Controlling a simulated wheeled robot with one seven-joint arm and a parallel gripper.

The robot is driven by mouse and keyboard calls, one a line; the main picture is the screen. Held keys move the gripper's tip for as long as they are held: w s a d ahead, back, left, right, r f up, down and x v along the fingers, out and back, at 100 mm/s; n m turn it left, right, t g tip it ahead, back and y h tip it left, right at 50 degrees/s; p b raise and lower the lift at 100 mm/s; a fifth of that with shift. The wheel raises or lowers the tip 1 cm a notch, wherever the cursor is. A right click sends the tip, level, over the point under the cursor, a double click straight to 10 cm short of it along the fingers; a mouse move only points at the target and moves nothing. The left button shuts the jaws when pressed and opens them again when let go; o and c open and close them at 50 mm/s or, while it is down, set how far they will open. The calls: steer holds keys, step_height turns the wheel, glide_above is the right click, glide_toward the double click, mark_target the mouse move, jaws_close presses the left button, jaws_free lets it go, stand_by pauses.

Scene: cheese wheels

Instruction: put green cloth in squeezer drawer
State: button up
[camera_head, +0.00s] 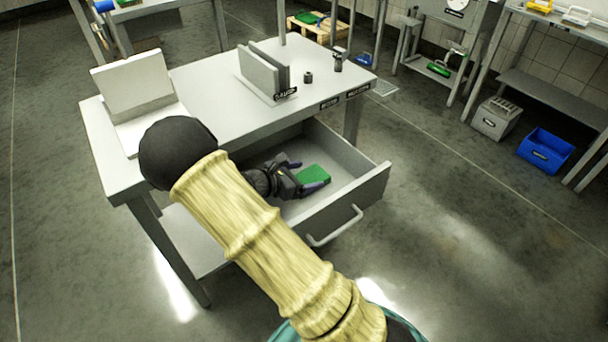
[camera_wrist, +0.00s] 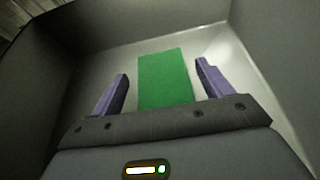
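The green cloth (camera_head: 313,174) lies flat inside the open drawer (camera_head: 352,196) of the steel table, near the middle of its floor. It also shows in the wrist view (camera_wrist: 165,79), between and beyond my two purple fingers. My gripper (camera_head: 304,176) is down inside the drawer, its fingers spread wide on either side of the cloth. In the wrist view my gripper (camera_wrist: 162,85) is open, with a gap between each finger and the cloth. The drawer walls (camera_wrist: 258,50) surround the gripper. My arm hides part of the drawer's left side.
The table top (camera_head: 212,84) holds an upright grey plate stand (camera_head: 262,75), a small dark cylinder (camera_head: 308,77) and a grey angled panel (camera_head: 133,86). The drawer handle (camera_head: 336,227) sticks out in front. A blue bin (camera_head: 545,151) and a grey box (camera_head: 496,119) stand at right.

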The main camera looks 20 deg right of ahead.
steer(key=shift+o, duration=0.3)
steer(key=shift+r, duration=0.3)
steer(key=p+v, duration=0.1)
steer(key=v, duration=0.2)
steer(key=p+v, duration=0.1)
steer(key=v, duration=0.3)
steer(key=p+v, duration=0.1)
steer(key=v, duration=0.3)
steer(key=shift+w+r, duration=0.15)
steer(key=shift+r, duration=0.2)
steer(key=shift+s+a+r, duration=0.15)
steer(key=shift+s+a, duration=0.1)
steer(key=shift+a, duration=0.25)
steer(key=shift+c, duration=0.5)
